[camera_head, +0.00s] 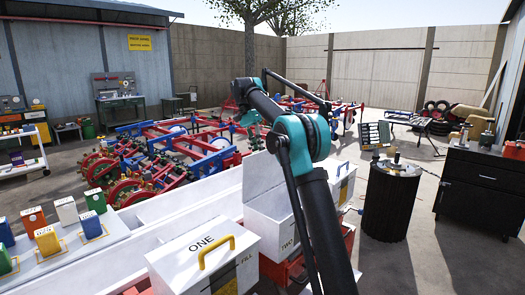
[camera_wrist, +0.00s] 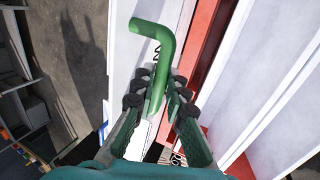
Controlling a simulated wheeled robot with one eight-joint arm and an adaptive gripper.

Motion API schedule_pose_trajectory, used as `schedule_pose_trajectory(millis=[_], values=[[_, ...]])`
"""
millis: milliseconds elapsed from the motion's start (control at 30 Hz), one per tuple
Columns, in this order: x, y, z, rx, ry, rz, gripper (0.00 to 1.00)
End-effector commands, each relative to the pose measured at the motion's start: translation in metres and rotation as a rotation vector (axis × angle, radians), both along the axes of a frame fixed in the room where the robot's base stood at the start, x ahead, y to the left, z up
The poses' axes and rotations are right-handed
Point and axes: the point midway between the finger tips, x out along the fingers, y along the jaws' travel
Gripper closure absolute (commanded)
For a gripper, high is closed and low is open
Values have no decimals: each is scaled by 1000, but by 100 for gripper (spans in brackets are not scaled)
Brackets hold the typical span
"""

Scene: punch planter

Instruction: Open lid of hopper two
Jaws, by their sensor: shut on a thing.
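Hopper two (camera_head: 268,228) is a white box right of hopper one, its "TWO" label partly behind my arm. A white lid panel (camera_head: 262,177) stands raised above it, its lower part meeting the box. In the wrist view, a bent green handle (camera_wrist: 151,32) runs down between the fingers of my gripper (camera_wrist: 157,90). The gripper is shut on the handle, against a white surface with dark lettering partly hidden. In the head view I cannot make out the gripper's fingers or the green handle.
Hopper one (camera_head: 205,262), with a yellow handle (camera_head: 215,252), is closed at the front. Another white hopper (camera_head: 341,185) stands beyond my arm. A dark barrel (camera_head: 391,205) and a black cabinet (camera_head: 480,185) stand right.

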Motion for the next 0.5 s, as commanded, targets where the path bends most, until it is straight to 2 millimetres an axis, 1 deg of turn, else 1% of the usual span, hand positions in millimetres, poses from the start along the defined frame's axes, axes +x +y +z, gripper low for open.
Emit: schedule_pose_trajectory(millis=[167, 500], values=[[7, 6, -3, -36, 36, 1, 100], [11, 10, -4, -68, 66, -1, 100]])
